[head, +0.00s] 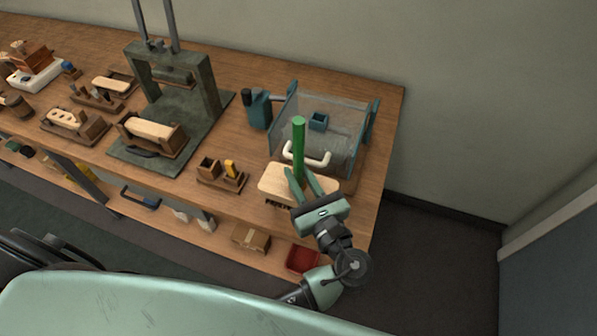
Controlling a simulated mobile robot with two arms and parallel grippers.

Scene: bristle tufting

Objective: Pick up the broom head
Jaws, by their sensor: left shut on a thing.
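The broom head (270,184) is a pale wooden block with dark bristles under its front edge, at the right end of the bench. A green rod (299,140) stands upright at it; I cannot tell for sure whether the two are joined. My left gripper (302,173) reaches in from the front. Its green fingers are shut on the broom head, around the foot of the rod, and hide part of the block. I cannot tell whether the block is off the bench. My right gripper is not in view.
Behind the block stands a clear-walled case with a white handle (308,157). A dark press frame (212,90) stands left of it. A small wooden holder (222,174) is to the left. A red bin (302,259) and a cardboard box (250,238) sit below the bench top (378,130).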

